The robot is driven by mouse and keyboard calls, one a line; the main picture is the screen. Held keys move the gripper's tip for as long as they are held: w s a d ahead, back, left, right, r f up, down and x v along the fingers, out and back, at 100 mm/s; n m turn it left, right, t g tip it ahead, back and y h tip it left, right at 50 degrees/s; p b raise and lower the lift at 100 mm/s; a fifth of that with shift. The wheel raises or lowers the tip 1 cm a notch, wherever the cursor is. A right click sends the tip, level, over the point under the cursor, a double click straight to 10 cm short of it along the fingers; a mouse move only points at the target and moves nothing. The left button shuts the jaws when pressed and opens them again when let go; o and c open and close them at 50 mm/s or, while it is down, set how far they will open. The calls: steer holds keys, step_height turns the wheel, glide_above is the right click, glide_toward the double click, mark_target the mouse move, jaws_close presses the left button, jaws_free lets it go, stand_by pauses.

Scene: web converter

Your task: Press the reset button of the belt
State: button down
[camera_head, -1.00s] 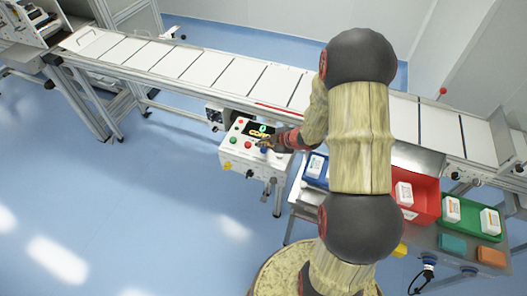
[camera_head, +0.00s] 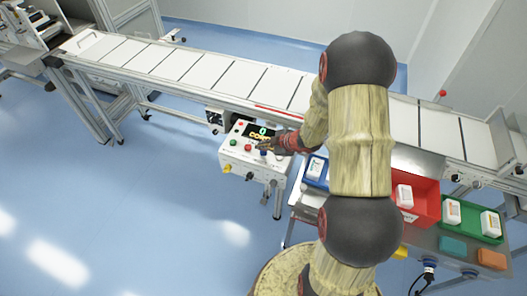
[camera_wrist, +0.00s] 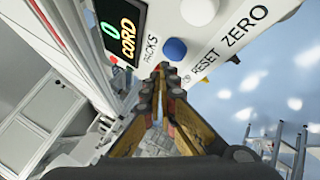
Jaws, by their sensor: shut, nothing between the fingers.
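The control box (camera_head: 240,163) is a white panel in front of the belt (camera_head: 207,68), with a dark display and several coloured buttons. In the wrist view, a blue button (camera_wrist: 175,49) sits beside the words "PACKS" and "RESET ZERO"; which label belongs to it is hard to tell. The display (camera_wrist: 121,30) shows a green 0 and "CORD". My gripper (camera_wrist: 166,70) is shut and empty, its tips just below the blue button in that picture, seemingly not touching it. In the head view my gripper (camera_head: 264,146) hangs over the panel and partly hides its right side.
A red bin (camera_head: 426,204), a blue tray (camera_head: 315,178) and a green tray (camera_head: 470,228), with white boxes, stand on a table right of the control box. My arm hides part of the belt and table. The blue floor left of the box is clear.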

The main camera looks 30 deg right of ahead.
mark_target(263, 153)
steer(key=shift+f, duration=0.15)
steer(key=shift+f, duration=0.25)
steer(key=shift+f+b, duration=0.55)
steer(key=shift+f, duration=0.1)
stand_by(1.1)
steer(key=shift+r, duration=0.15)
steer(key=shift+r+p, duration=0.95)
steer(key=shift+p, duration=0.1)
step_height(263, 153, up, 5)
steer(key=p, duration=0.5)
stand_by(0.7)
